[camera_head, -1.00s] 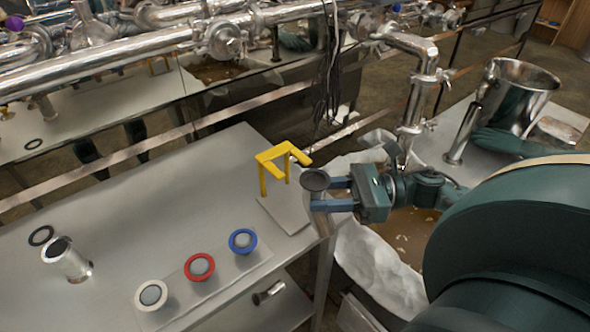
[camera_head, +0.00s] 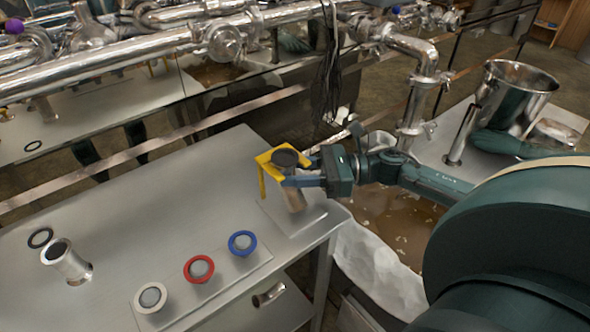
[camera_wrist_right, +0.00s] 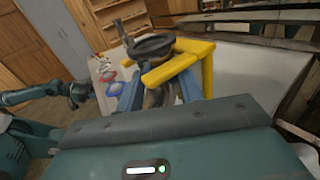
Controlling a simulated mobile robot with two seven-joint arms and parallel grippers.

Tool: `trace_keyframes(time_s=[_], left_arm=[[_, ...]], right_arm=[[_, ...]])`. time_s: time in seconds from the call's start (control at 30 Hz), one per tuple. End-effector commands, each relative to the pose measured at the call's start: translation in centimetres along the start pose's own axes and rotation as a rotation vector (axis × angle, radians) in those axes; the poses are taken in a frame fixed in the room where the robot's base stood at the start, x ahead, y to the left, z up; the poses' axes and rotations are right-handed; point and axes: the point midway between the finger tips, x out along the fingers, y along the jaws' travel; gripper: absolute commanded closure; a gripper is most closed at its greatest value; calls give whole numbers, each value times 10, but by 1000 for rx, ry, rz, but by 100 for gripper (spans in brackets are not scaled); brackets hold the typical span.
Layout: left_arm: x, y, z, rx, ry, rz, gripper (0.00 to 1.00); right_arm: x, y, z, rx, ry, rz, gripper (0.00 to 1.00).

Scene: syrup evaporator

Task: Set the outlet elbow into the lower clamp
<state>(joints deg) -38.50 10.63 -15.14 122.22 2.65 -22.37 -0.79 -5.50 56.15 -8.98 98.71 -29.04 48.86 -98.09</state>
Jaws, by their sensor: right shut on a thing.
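My right gripper (camera_head: 298,172) is shut on a short metal pipe piece (camera_head: 294,199) with a dark round top. I cannot tell whether this is the outlet elbow; its lower end is partly hidden. The piece is at the yellow stand (camera_head: 262,180), between its arms in the picture; contact is unclear. In the wrist view the dark top (camera_wrist_right: 151,46) is beside the yellow bars (camera_wrist_right: 180,66). A clamp with wing nuts (camera_head: 412,129) sits low on the vertical pipe, behind and right of the gripper. My left gripper (camera_wrist_right: 78,92) shows small in the wrist view, jaws unclear.
On the steel table (camera_head: 150,190) are white (camera_head: 151,297), red (camera_head: 199,269) and blue (camera_head: 242,243) rings, a short upright pipe (camera_head: 66,261) and a black ring (camera_head: 40,237). A metal pot (camera_head: 515,95) stands right. The table's left middle is clear.

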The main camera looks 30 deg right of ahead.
Motion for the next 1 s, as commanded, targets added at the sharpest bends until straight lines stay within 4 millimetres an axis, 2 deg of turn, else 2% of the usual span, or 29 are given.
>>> trace_keyframes(time_s=[0.27,0.3,0.53,0.87,1.0], left_arm=[[4,0,7,-5,-3,4,64],[2,1,5,-6,-3,4,64],[2,1,5,-7,-2,4,64],[0,2,-2,-14,2,1,64],[3,2,3,-14,4,1,64]], right_arm=[[0,0,-6,0,-1,0,90],[0,0,-4,0,0,0,60],[0,0,-4,1,0,0,42],[0,0,-2,1,1,0,42],[-18,0,-8,3,4,-3,42]])
